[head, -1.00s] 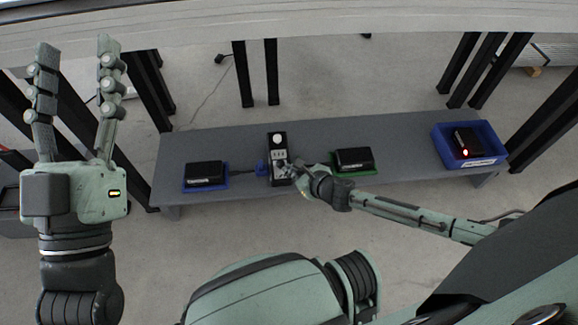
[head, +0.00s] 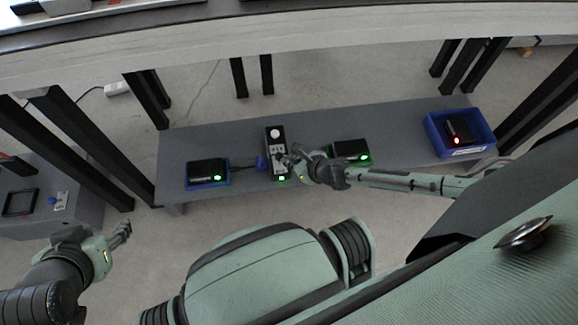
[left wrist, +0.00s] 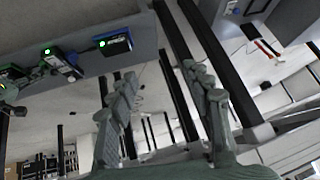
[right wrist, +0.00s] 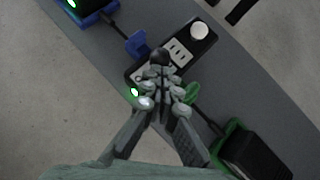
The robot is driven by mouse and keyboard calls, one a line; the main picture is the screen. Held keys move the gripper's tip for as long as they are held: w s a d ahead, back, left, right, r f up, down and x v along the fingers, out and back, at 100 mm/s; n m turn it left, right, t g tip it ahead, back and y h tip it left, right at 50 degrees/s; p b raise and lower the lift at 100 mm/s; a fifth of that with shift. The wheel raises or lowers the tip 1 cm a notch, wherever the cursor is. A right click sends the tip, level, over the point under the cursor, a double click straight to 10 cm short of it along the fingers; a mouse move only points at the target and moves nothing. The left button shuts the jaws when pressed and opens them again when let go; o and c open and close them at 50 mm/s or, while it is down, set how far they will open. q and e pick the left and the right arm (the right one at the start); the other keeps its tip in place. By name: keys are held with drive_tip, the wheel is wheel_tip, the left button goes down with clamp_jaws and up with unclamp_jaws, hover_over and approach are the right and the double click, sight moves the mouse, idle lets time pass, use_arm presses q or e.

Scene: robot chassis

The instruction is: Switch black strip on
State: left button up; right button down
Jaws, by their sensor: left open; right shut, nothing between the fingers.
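The black strip (head: 276,143) lies on the grey low bench, with a white round knob and pale sockets. A green light (head: 282,179) glows at its near end; the strip (right wrist: 181,48) and this light also show in the right wrist view. My right gripper (head: 288,160) is shut and empty, its tips over the strip's near half beside the light (right wrist: 134,91). They hide part of the strip, and contact cannot be told. My left gripper (head: 124,231) is open and empty, low at the left, away from the strip; its spread fingers show in the left wrist view (left wrist: 163,80).
A black box on a blue base (head: 206,169) and one on a green base (head: 351,150) flank the strip, both with green lights. A blue bin (head: 437,134) holds a black box with a red light.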

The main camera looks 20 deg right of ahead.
drive_tip(key=shift+w+d+r+p, duration=0.1)
drive_tip(key=shift+w+p, duration=0.2)
drive_tip(key=shift+p, duration=0.05)
use_arm(q)
drive_tip(key=s+a+g, duration=0.1)
drive_tip(key=s+a+f, duration=0.1)
drive_tip(key=s, duration=0.1)
drive_tip(key=s+a+g+y, duration=0.1)
drive_tip(key=shift+s+a+f+n+g, duration=0.15)
drive_tip(key=shift+a+f+n+g, duration=0.15)
drive_tip(key=shift+a+f, duration=0.1)
use_arm(e)
drive_tip(key=shift+r, duration=0.1)
drive_tip(key=shift+r+p, duration=0.8)
drive_tip(key=shift+p, duration=0.15)
use_arm(q)
drive_tip(key=shift+r, duration=0.9)
